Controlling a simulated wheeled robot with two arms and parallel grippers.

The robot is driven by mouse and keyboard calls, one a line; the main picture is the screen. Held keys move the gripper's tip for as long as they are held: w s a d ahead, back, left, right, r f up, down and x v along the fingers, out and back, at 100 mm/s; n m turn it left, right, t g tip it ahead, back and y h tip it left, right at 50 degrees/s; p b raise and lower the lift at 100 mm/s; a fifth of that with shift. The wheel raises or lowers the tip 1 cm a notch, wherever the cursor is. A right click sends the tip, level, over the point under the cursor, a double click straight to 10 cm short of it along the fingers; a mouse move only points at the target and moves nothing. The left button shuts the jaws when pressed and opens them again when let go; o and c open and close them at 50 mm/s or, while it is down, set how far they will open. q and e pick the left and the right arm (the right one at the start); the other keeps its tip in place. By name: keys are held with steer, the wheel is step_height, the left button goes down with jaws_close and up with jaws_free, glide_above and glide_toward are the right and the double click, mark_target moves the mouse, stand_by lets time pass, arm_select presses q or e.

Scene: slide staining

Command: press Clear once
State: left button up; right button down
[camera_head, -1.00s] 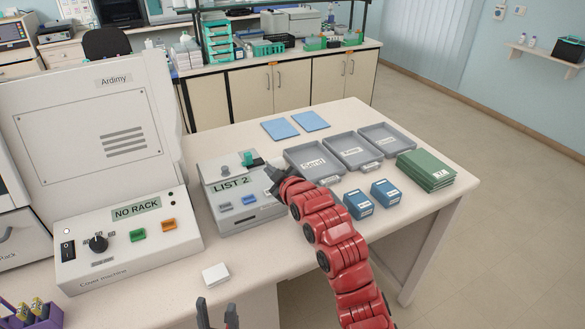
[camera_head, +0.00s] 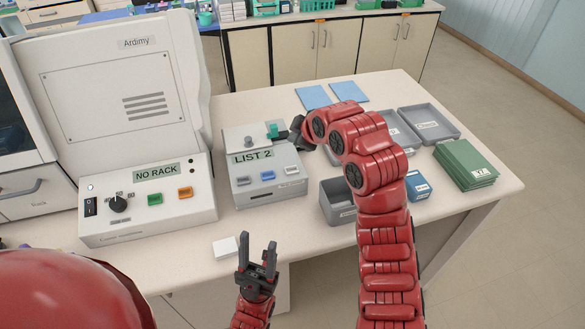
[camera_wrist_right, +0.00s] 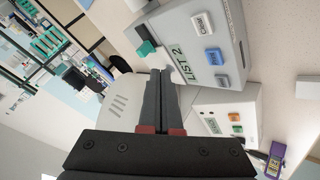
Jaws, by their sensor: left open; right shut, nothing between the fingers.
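The grey device (camera_head: 262,190) has a screen reading LIST 2 (camera_head: 252,155) and three buttons on its front. The Clear button (camera_wrist_right: 200,25) is the pale one at the top of the row in the right wrist view. It is the rightmost one (camera_head: 292,170) in the head view. My right gripper (camera_head: 297,128) is shut and empty beside the device's back right corner, close to the green-topped knob (camera_head: 274,131). Its shut fingers (camera_wrist_right: 162,75) point past the screen in the wrist view, apart from Clear. My left gripper (camera_head: 257,246) is open and empty, in front of the device.
A machine reading NO RACK (camera_head: 157,172) stands to the left. A small white block (camera_head: 225,247) lies near the front edge. Grey trays (camera_head: 432,122), a grey open container (camera_head: 336,203), a blue box (camera_head: 419,184) and green folders (camera_head: 466,163) are to the right. My right arm hides part of the table.

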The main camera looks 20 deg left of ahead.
steer(key=b, duration=0.1)
glide_above(295, 172)
step_height(295, 172, down, 8)
steer(key=shift+r, duration=0.1)
steer(key=shift+f+b, duration=0.35)
steer(key=shift+f, duration=0.15)
steer(key=shift+r, duration=0.1)
stand_by(1.6)
steer(key=shift+f+b, duration=0.45)
steer(key=shift+b, duration=0.05)
